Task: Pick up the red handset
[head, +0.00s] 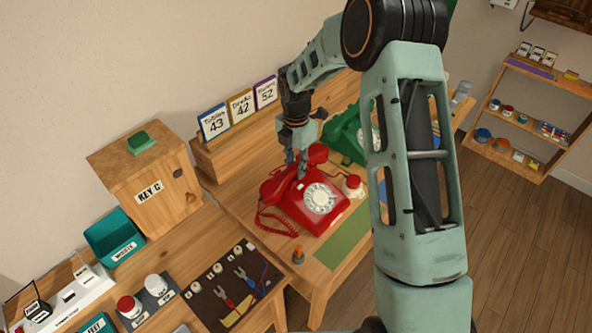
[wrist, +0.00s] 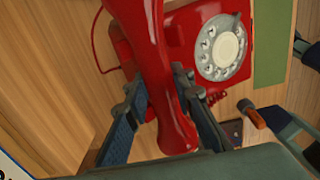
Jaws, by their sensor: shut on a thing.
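The red dial phone (head: 305,209) stands on the wooden table, its white dial facing up; it also shows in the wrist view (wrist: 242,62). The red handset (head: 277,187) lies across the top of the phone in the head view, with its middle partly hidden by my gripper (head: 297,168). In the wrist view my gripper (wrist: 155,82) has one finger on each side of the handset's grip (wrist: 162,95) and is shut on it. I cannot tell whether the handset touches the cradle. A coiled red cord (head: 275,222) hangs at the phone's left.
A green phone (head: 345,134) stands behind at the right, partly hidden by my arm. Number cards (head: 241,107) stand on a ledge behind. A red-topped jar (head: 352,185) is close to the phone's right side. A KEY C box (head: 150,190) stands left.

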